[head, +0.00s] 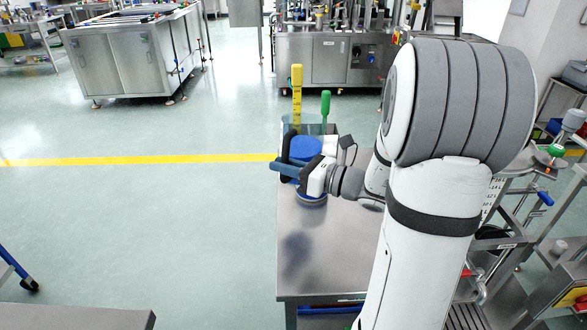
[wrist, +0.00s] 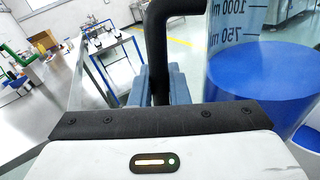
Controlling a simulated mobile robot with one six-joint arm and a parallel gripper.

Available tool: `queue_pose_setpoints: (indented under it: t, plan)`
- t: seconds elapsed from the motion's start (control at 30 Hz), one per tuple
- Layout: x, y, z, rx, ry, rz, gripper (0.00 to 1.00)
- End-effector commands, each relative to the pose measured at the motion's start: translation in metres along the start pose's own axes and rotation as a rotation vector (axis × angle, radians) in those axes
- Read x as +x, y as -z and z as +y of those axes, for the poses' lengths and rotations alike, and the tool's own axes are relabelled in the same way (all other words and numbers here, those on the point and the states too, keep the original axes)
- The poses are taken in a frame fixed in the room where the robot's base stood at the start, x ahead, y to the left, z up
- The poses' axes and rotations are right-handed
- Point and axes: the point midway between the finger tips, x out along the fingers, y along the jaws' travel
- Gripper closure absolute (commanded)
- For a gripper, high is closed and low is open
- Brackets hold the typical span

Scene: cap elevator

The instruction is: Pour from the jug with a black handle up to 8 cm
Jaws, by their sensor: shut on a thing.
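The jug (head: 305,149) is clear with blue liquid in it. It shows large at the right of the wrist view (wrist: 262,85), with the liquid near its 750 ml mark. Its black handle (wrist: 158,45) stands between the blue-grey fingers of my gripper (wrist: 160,88), which is shut on it. In the head view, my gripper (head: 287,168) is in front of the jug and hides part of it. A clear container (head: 288,124) stands behind the jug, with a yellow ruler (head: 297,92) and a green-handled stick (head: 325,104) rising from it. The container's liquid level is hidden.
The steel table (head: 325,262) has free room at its front. A round blue thing (head: 311,201) shows just below my gripper; I cannot tell what it is. A cluttered trolley (head: 535,225) stands at the right. Open floor with a yellow line (head: 130,161) lies left.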

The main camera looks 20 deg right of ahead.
Motion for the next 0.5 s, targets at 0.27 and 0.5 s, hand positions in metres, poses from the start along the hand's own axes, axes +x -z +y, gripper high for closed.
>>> queue_pose_setpoints:
  t: [0.27, 0.5]
  plan:
    - [0.0004, -0.0013, 0.0002, -0.005, -0.002, -0.002, 1.0]
    - [0.0005, 0.002, -0.0014, -0.02, -0.002, -0.002, 1.0]
